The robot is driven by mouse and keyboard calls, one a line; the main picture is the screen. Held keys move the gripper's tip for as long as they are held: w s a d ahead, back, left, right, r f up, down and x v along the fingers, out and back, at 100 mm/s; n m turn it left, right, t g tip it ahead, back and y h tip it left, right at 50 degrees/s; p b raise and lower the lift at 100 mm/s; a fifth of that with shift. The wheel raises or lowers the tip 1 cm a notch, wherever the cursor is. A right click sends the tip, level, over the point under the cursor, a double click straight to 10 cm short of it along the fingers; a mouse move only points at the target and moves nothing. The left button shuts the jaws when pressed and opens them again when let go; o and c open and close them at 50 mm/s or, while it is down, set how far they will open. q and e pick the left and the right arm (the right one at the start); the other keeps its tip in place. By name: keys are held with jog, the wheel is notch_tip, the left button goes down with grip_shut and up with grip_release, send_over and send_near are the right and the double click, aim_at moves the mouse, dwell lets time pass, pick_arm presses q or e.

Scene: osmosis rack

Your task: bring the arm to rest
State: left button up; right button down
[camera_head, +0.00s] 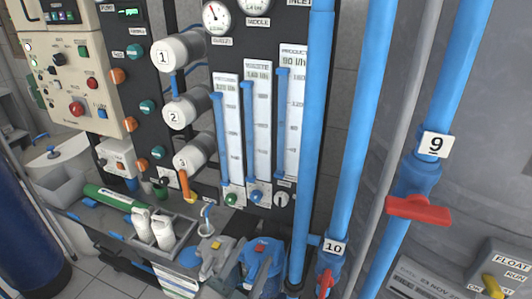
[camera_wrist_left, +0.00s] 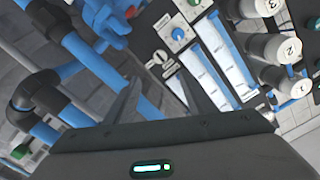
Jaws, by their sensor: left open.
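My left gripper (camera_wrist_left: 160,78) shows in the left wrist view. Its two grey fingers stand apart with nothing between them, so it is open and empty. Beyond the fingers lie the rack's dark panel and the white flow meters (camera_wrist_left: 222,62), tilted in that view. I cannot make out the left gripper in the head view. My right gripper is in neither view. In the head view, the flow meters (camera_head: 259,125) stand upright on the panel, right of the white housings numbered 1 (camera_head: 177,53), 2 (camera_head: 186,108) and 3 (camera_head: 192,154).
Blue vertical pipes (camera_head: 313,130) run in front of the panel. Valve 9 has a red handle (camera_head: 418,207); valve 10 (camera_head: 334,247) is lower. A control box (camera_head: 75,75) stands at left. A grey tray (camera_head: 183,236) holds white bottles. Blue pipes (camera_wrist_left: 95,65) fill the wrist view's left.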

pick_arm(q)
jog(key=s+a+f+n+g+y, duration=0.35)
jog(key=s+a+f+g, duration=0.4)
jog(key=s+f, duration=0.4)
jog(key=s+a+f+n+g+y, duration=0.2)
jog(key=s+a+f+n+g, duration=0.35)
jog(key=s+a+f, duration=0.6)
jog(key=s+d+f+m+g, duration=0.1)
jog(key=s+f, duration=0.1)
jog(key=f, duration=1.2)
jog(key=s+d+f+g, duration=0.1)
jog(key=f, duration=1.2)
jog(key=s+a+f+g, duration=0.1)
jog(key=s+a+f, duration=0.2)
jog(key=s+f, duration=1.4)
jog(key=shift+s+f, duration=0.4)
jog(key=shift+s, duration=0.25)
